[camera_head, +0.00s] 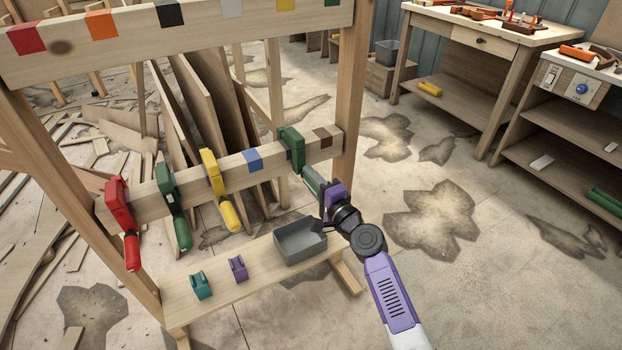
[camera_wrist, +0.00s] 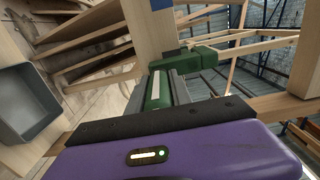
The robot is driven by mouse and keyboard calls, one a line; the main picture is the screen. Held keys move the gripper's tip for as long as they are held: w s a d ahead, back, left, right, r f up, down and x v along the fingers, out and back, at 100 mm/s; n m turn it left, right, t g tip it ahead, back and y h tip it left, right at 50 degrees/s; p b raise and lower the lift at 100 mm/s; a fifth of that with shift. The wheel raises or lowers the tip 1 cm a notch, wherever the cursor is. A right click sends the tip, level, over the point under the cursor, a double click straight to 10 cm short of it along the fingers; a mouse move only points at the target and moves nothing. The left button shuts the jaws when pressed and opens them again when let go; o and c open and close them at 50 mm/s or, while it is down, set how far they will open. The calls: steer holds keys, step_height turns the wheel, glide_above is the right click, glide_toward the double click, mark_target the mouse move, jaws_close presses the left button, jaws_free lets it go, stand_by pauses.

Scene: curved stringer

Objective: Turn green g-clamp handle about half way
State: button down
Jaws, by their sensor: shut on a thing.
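A dark green g-clamp (camera_head: 292,150) sits on the right part of the middle wooden beam, and its frame also shows in the wrist view (camera_wrist: 192,62). Its handle (camera_wrist: 157,92) points down toward me, green with a pale strip. My gripper (camera_head: 318,186) comes from the lower right and is shut on this handle. In the wrist view the dark fingers of my gripper (camera_wrist: 160,88) lie on either side of the handle. The purple palm hides the handle's near end. Another green clamp (camera_head: 166,178) hangs further left on the beam, its handle pointing down.
A red clamp (camera_head: 117,190) and a yellow clamp (camera_head: 211,172) hang on the same beam (camera_head: 138,203). Below, a plank shelf (camera_head: 215,310) holds a grey bin (camera_head: 300,250), a teal piece (camera_head: 201,285) and a purple piece (camera_head: 238,268). A wooden post (camera_head: 350,100) stands just right of the clamp. Open floor lies right.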

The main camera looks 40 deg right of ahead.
steer(key=c, duration=1.1)
jaws_free()
steer(key=shift+c, duration=0.2)
steer(key=v, duration=0.7)
steer(key=shift+s, duration=0.4)
steer(key=shift+a, duration=0.1)
steer(key=b+v, duration=0.2)
steer(key=v, duration=0.7)
steer(key=shift+s, duration=0.35)
steer(key=shift+a+f, duration=0.1)
